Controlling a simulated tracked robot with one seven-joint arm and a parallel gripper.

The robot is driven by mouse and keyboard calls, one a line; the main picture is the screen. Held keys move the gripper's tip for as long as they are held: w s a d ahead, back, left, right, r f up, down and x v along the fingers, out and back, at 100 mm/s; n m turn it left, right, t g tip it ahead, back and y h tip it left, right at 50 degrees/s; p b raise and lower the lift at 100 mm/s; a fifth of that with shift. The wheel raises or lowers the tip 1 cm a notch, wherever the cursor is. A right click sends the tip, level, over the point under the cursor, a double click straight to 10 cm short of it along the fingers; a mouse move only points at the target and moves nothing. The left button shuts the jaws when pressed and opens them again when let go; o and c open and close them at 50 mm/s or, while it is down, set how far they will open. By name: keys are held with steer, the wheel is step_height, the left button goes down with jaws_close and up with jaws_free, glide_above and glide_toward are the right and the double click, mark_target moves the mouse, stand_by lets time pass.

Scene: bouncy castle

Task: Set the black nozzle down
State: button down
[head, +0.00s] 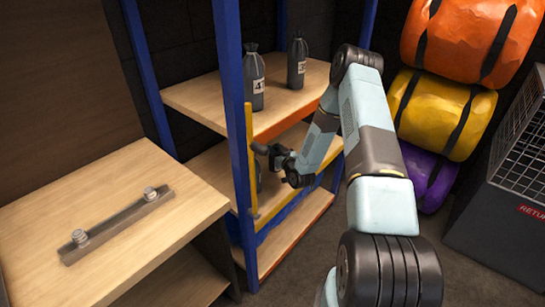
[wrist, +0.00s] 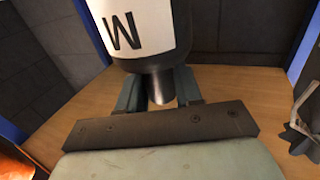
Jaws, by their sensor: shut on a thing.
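The black nozzle (wrist: 160,82) shows in the wrist view as a dark, narrow neck between my fingers, below a wide dark body with a white label (wrist: 140,28). The label's mark looks like a W. My gripper (wrist: 160,92) is shut on the neck. A wooden shelf board (wrist: 235,75) lies behind and beneath it; I cannot tell whether the nozzle touches the board. In the head view my gripper (head: 274,154) is at the middle level of the shelf rack, behind its front post, which hides most of what it holds.
Two dark labelled bottles (head: 253,80) (head: 297,62) stand on the rack's upper board (head: 205,100). The blue post (head: 231,95) and yellow strip (head: 251,160) are close to my gripper. A wooden bench (head: 100,200) with a metal bar stands left. Rolled bundles (head: 470,40) and a cage are right.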

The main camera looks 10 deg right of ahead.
steer(key=shift+w+a+f, duration=0.1)
steer(key=shift+w+f, duration=0.05)
steer(key=shift+f, duration=0.8)
steer(key=shift+w+a+f, duration=0.1)
steer(key=shift+f, duration=0.85)
steer(key=c, duration=0.8)
jaws_free()
steer(key=shift+o, duration=0.2)
steer(key=v, duration=1.2)
